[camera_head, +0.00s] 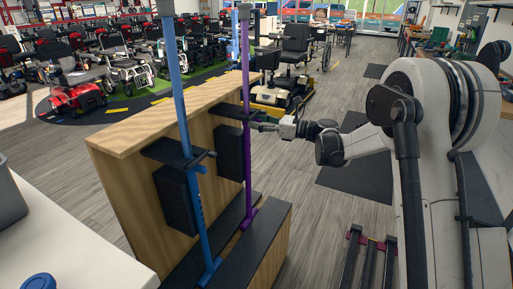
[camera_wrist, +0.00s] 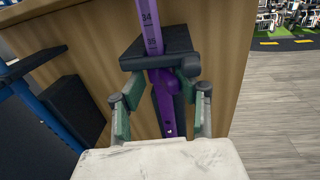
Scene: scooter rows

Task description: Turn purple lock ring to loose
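The purple post (camera_head: 246,75) stands upright against a wooden panel, with a black bracket (camera_wrist: 160,52) around it. In the wrist view, printed numbers show on the purple post above the bracket. A wider purple part (camera_wrist: 163,88), which looks like the lock ring, sits just below the bracket; its exact edges and any loose or tight marking cannot be made out. My gripper (camera_wrist: 162,100) is open, with one green-padded finger on each side of the purple part and visible gaps. In the head view my gripper (camera_head: 268,126) reaches the purple post from the right.
A blue post (camera_head: 183,110) with its own black bracket (camera_head: 178,153) stands to the left. A dark knob (camera_wrist: 190,66) is at the purple post's bracket. The wooden panel (camera_head: 130,190) is close behind. Open floor (camera_head: 320,220) lies to the right; scooters stand farther back.

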